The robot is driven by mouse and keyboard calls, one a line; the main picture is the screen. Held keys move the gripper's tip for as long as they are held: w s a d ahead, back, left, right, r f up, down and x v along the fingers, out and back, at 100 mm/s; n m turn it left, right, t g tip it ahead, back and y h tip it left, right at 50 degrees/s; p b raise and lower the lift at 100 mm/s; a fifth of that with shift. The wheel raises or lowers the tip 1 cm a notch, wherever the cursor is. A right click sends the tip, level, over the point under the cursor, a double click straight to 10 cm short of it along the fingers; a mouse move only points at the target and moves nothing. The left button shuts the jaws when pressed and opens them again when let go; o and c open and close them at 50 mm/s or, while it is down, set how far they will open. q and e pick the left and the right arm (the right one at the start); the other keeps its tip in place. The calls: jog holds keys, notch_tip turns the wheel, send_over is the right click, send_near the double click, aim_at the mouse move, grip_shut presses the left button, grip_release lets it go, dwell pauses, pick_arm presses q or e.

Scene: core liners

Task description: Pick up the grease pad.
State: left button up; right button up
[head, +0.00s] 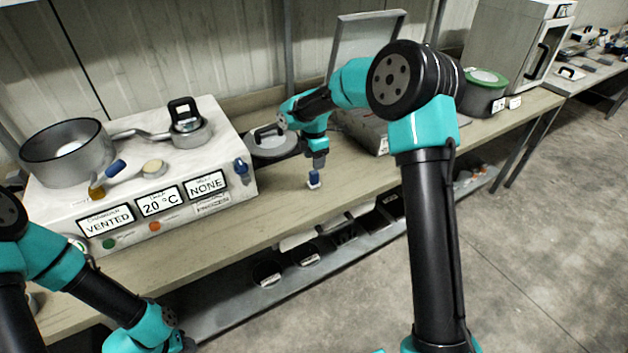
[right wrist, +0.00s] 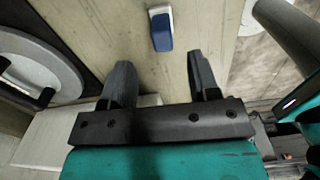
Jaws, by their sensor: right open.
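A small block with a blue part and a white part, which I take to be the grease pad (head: 314,180), stands on the wooden bench near its front edge. In the right wrist view the pad (right wrist: 161,32) lies just beyond the fingertips, roughly in line with the gap between them. My right gripper (head: 319,163) points down, just above the pad and apart from it. In the right wrist view its two fingers (right wrist: 160,72) are spread with nothing between them. My left arm shows at the lower left, but its gripper is out of view.
A white chamber unit (head: 200,205) with labels, a metal pot (head: 65,160) and a lidded cup (head: 188,130) stands left. A round grey lid (head: 272,145) lies behind my right gripper. A green-topped tin (head: 484,92) stands right. The bench around the pad is clear.

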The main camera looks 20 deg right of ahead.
aim_at(314, 177)
jog(key=shift+f, duration=1.6)
jog(key=shift+s+a+f, duration=0.1)
jog(key=shift+s+f, duration=0.05)
jog(key=shift+f, duration=2.45)
jog(key=c, duration=1)
